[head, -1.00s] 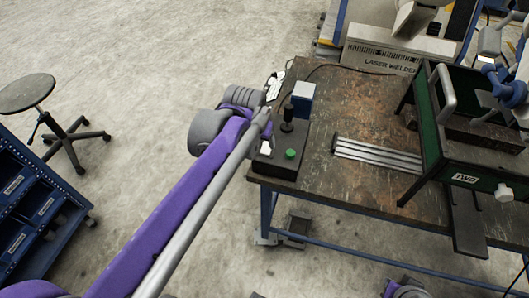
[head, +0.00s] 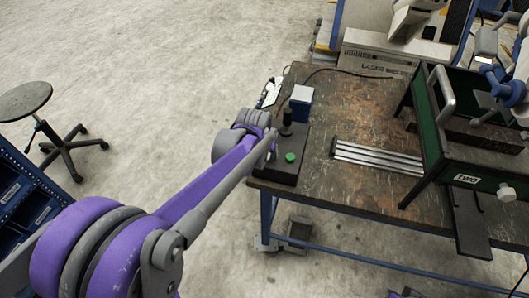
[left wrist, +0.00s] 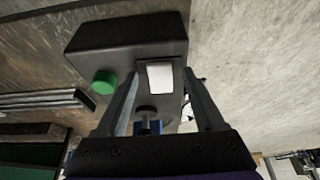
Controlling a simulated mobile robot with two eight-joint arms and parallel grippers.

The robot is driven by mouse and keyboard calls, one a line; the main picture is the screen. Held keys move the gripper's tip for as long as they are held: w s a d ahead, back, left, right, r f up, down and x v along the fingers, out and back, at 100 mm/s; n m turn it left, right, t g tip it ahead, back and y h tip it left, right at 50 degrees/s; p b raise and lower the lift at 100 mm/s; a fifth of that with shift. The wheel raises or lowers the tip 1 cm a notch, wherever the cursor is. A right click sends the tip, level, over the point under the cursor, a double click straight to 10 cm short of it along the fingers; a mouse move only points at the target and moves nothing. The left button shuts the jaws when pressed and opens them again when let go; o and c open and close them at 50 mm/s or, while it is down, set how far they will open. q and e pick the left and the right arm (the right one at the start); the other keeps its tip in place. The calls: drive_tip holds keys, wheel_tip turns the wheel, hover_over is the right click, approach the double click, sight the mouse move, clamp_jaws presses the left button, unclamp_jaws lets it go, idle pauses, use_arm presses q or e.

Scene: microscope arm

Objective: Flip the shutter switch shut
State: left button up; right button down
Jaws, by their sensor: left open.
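A dark control box (head: 287,160) sits at the table's left edge. It carries a green button (head: 290,157) and a black stick (head: 286,122). In the left wrist view the box (left wrist: 120,35) shows a white switch plate (left wrist: 160,77) in a dark frame, beside the green button (left wrist: 104,81). I take this plate for the shutter switch; I cannot tell its position. My left gripper (left wrist: 161,76) is open and empty, its fingers spread on either side of the plate; contact is unclear. In the head view my left arm hides the plate. My right gripper is not in view.
A blue and white block (head: 301,103) stands behind the stick. Metal rails (head: 378,156) lie on the wooden table (head: 350,110). A green-framed machine (head: 428,125) stands to the right. A stool (head: 26,100) is on the floor at left.

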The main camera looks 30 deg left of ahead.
use_arm(q)
clamp_jaws()
drive_tip(key=shift+w+a+r+g+h, duration=0.15)
drive_tip(key=shift+w+g, duration=0.1)
drive_tip(key=shift+g, duration=0.25)
drive_tip(key=shift+w+d+r+g+h, duration=0.1)
drive_tip(key=shift+w+g+h, duration=0.1)
drive_tip(key=shift+g, duration=0.3)
drive_tip(key=shift+w+a+g, duration=0.1)
drive_tip(key=shift+w+g, duration=0.05)
drive_tip(key=shift+g, duration=0.95)
unclamp_jaws()
